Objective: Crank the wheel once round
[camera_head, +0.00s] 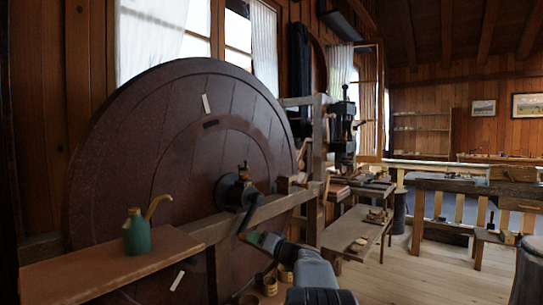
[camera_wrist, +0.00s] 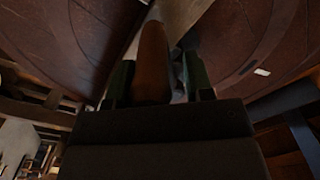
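The large dark red-brown wheel (camera_head: 130,140) stands upright at the left and centre of the head view. A pale mark (camera_head: 206,103) is on its upper face. The dark crank (camera_head: 252,212) runs from the hub (camera_head: 232,190) down and to the right. My gripper (camera_head: 262,241) is at the crank's lower end. In the wrist view, the brown wooden crank handle (camera_wrist: 152,62) lies between the two green fingers of my gripper (camera_wrist: 156,82), which look shut on it. The handle is mostly hidden by my gripper in the head view.
A wooden beam (camera_head: 280,208) crosses in front of the wheel. A green oil can (camera_head: 137,232) stands on a plank shelf (camera_head: 95,272) at the lower left. A low bench (camera_head: 352,232) is right of my arm. Wooden floor (camera_head: 420,270) is clear at the right.

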